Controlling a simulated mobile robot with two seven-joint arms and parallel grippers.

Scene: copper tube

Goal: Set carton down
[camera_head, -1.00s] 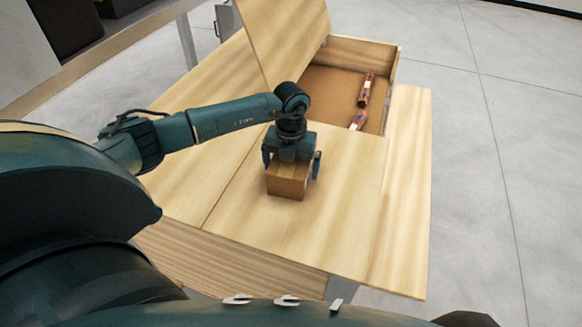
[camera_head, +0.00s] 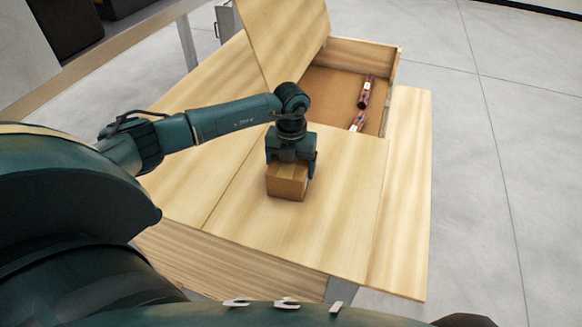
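A small brown carton (camera_head: 287,182) sits upright on the light wooden tabletop, left of its middle. My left gripper (camera_head: 290,172) points down over the carton from above. Its fingers are drawn in against the carton's sides, with the right finger clearly visible. The gripper covers much of the carton's top. The carton's underside is hidden, but it appears to rest on the wood. My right gripper is not in view.
Behind the gripper, an open compartment (camera_head: 330,87) holds two reddish-brown cylindrical objects (camera_head: 365,92). A raised wooden lid (camera_head: 285,35) stands at its left. The tabletop in front and right of the carton is clear.

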